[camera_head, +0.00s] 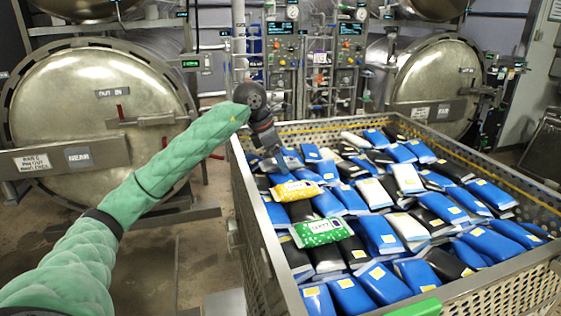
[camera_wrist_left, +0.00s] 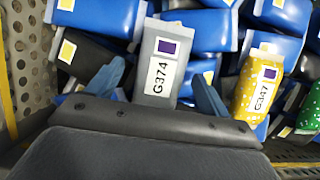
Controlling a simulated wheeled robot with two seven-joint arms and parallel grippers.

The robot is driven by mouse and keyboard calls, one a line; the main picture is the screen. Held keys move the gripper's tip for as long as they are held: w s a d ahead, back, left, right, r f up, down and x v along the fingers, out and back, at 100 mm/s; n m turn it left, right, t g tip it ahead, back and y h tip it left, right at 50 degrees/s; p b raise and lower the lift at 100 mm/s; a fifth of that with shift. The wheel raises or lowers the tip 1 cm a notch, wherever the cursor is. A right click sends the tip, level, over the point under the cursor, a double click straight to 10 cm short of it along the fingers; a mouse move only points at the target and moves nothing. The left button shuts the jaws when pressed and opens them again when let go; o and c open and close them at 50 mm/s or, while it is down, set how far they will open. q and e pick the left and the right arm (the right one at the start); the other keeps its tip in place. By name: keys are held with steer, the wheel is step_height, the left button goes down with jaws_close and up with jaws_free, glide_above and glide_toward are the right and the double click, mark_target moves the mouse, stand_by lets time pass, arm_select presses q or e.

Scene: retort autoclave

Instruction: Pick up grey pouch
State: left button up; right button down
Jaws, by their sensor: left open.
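The grey pouch (camera_wrist_left: 163,55), with a white label reading G374 and a purple square, lies among blue pouches in the left wrist view. My left gripper (camera_wrist_left: 157,90) is open, with one blue finger on each side of the grey pouch's near part. I cannot tell whether the fingers touch it. In the head view my left gripper (camera_head: 279,162) points down at the crate's far left part, and I cannot make out the grey pouch there. My right gripper is not in view.
The perforated metal crate (camera_head: 262,240) is filled with blue, black and white pouches. A yellow pouch (camera_head: 296,190) and a green pouch (camera_head: 321,232) lie near the gripper. The crate's wall (camera_wrist_left: 30,62) is close at left. Round autoclave doors (camera_head: 95,110) stand behind.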

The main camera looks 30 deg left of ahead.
arm_select(q)
steer(key=shift+f, duration=0.2)
steer(key=c, duration=1.1)
steer(key=shift+r, duration=0.15)
